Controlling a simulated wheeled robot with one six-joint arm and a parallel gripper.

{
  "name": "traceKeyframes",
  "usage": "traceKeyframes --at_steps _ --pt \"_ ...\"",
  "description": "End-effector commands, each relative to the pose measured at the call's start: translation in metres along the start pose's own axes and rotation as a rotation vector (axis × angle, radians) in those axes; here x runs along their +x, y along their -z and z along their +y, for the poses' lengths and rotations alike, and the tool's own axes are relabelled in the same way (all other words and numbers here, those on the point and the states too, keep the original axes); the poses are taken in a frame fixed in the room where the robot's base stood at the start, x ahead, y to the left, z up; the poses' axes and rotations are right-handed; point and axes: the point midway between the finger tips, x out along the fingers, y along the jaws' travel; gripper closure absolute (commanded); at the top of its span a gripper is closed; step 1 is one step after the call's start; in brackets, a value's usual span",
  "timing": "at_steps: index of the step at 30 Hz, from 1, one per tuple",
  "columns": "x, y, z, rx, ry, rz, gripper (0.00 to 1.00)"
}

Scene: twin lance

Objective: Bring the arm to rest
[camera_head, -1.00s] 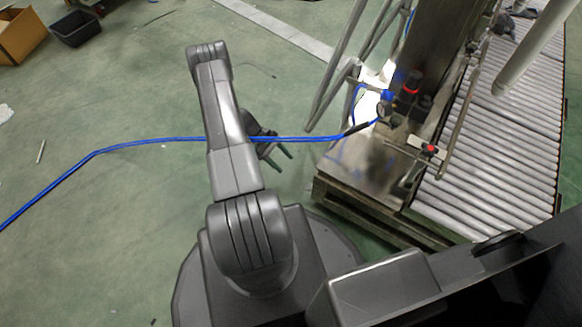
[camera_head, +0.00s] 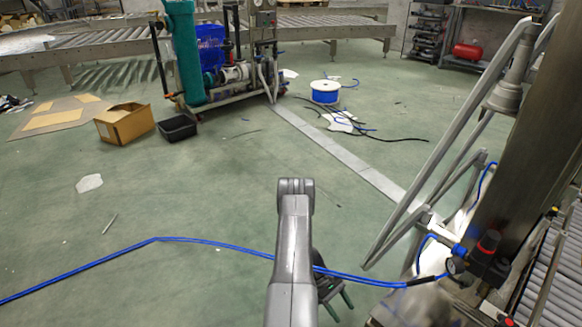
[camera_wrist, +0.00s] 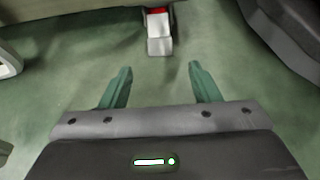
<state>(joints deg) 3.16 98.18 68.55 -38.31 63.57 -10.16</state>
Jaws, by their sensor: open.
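My gripper (camera_head: 337,298) shows in the head view at the lower middle, partly hidden behind my own grey arm. Its two dark green fingers point down and to the right, apart from each other. In the wrist view my gripper (camera_wrist: 160,84) is open, with nothing between its fingers. Green floor lies beyond the fingertips.
A blue hose (camera_head: 215,243) crosses the view around my arm; I cannot tell its height. A steel frame (camera_head: 455,150) and a roller conveyor (camera_head: 556,285) stand at the right. A cardboard box (camera_head: 125,124), black bin (camera_head: 178,128) and blue spool (camera_head: 325,93) stand farther off. Floor at left is mostly clear.

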Motion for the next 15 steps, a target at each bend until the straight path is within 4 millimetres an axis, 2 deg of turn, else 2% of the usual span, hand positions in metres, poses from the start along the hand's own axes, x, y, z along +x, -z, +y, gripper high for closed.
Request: traceKeyframes --at_steps 1,6,10,15 --pt "0.013 0.002 -0.001 0.0 0.004 -0.002 0.44" --pt "0.044 0.002 -0.001 0.0 0.003 -0.001 0.44" --pt "0.059 0.001 0.0 0.001 0.002 0.001 0.44" --pt "0.07 0.0 0.0 -0.001 0.001 0.0 0.44"
